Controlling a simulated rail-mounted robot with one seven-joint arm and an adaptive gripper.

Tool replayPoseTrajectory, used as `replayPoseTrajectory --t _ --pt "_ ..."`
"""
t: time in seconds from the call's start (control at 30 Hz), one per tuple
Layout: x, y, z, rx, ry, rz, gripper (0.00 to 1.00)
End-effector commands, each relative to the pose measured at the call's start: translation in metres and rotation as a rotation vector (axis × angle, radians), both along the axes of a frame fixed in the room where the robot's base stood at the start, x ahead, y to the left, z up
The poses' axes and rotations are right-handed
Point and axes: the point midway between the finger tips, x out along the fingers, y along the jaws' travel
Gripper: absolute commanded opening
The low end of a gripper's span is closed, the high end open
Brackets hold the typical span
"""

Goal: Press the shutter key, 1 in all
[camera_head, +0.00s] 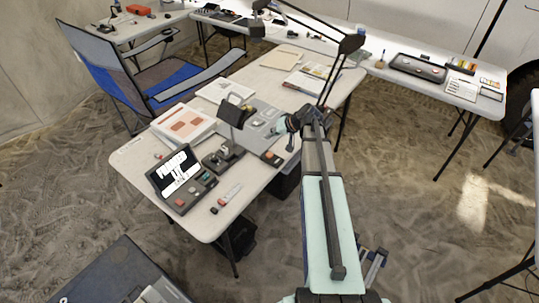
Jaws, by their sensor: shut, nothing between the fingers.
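A dark control box with a lit screen (175,169) stands at the left front of the white table. A small black box with an orange-red top (271,158) sits at the table's right edge. I cannot tell which of these is the shutter key. My gripper (279,129) is shut and empty over the right part of the table, apart from the control box; its fingertips are small and partly hidden.
A printed sheet (184,124) and small markers (230,194) lie nearby. A lamp arm (334,75) stands behind. A blue folding chair (150,75) is at the left.

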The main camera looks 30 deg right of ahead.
Motion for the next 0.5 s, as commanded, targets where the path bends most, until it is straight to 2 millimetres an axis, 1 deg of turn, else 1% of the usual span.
replayPoseTrajectory --t 0.17,0.5 --pt "0.0004 0.0011 0.0011 -0.023 -0.026 0.029 0.00" --pt "0.0002 0.0012 0.0000 -0.023 -0.023 0.029 0.00"
